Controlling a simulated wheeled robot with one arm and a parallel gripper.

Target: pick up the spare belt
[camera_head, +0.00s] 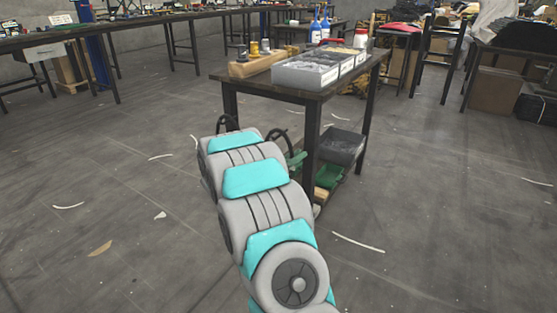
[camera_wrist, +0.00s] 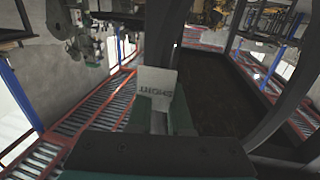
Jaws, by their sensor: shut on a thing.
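The spare belt is a black loop. In the wrist view, its dark curved band (camera_wrist: 289,100) sweeps down the right side, close to the camera. A pale tag with printed letters (camera_wrist: 157,82) stands at the fingertips. My gripper (camera_wrist: 158,119), with dark green fingers, is shut on the belt; the exact grip point is hard to make out. In the head view, thin black arcs of the belt (camera_head: 227,120) show beyond my grey and turquoise arm. My arm hides the gripper itself there.
A dark workbench (camera_head: 322,97) stands just beyond my arm, with grey bins (camera_head: 305,72), a wooden block (camera_head: 257,64) and bottles on top. A dark bin (camera_head: 341,147) sits on its lower shelf. The floor is open at left and right, with scattered scraps.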

